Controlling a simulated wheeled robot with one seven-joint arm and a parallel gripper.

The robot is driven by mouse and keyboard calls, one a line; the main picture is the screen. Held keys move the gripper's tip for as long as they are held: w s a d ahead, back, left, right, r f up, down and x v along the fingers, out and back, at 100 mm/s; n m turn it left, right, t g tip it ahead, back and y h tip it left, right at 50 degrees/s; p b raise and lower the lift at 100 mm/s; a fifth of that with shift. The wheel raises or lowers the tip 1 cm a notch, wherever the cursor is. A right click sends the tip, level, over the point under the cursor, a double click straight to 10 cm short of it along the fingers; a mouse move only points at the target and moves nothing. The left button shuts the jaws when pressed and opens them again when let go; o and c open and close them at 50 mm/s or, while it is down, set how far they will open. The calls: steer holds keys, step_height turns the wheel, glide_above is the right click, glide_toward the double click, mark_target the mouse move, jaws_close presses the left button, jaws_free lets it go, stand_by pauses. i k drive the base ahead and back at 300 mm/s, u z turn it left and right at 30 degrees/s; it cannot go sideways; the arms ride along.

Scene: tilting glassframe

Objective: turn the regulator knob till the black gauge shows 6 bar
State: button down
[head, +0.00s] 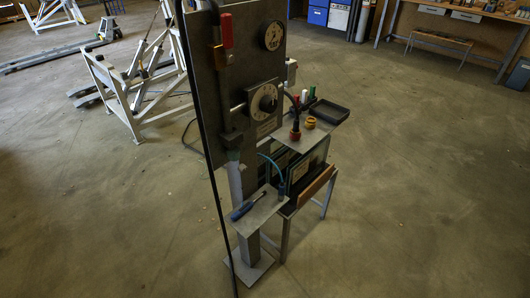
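A grey upright panel stands left of the middle in the head view. A small label (266,127) is under the dial. My gripper is not in view, and nothing touches the gauge or the knob.
A shelf at right holds a black tray (329,110) and red and yellow fittings (310,122). A screwdriver (242,210) lies on a lower plate. Floor at right is clear.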

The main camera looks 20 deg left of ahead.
mark_target(267, 104)
steer(key=u, duration=0.6)
steer(key=k, duration=0.35)
steer(key=u, duration=0.3)
